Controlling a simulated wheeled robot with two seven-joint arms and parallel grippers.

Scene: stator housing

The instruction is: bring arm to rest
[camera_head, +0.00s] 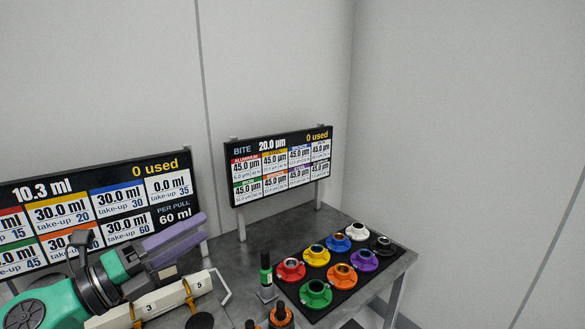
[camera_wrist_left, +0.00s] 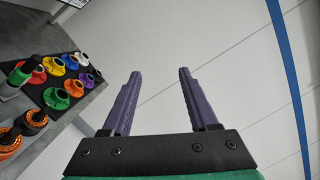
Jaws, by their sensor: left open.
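My left arm comes in from the lower left of the head view, green and black. My left gripper (camera_head: 180,239) has two purple fingers and is raised in front of the left display board. In the left wrist view its two fingers (camera_wrist_left: 159,100) stand well apart with nothing between them. Only the wall and floor show beyond the fingertips there. My right gripper is in neither view.
A grey table (camera_head: 340,222) holds a black mat (camera_head: 335,292) with several coloured flanged parts. A green-and-black cylinder (camera_head: 266,272) stands left of the mat. Two display boards stand behind: left (camera_head: 110,225), right (camera_head: 280,165). A numbered cream bar (camera_head: 150,303) lies below my left gripper.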

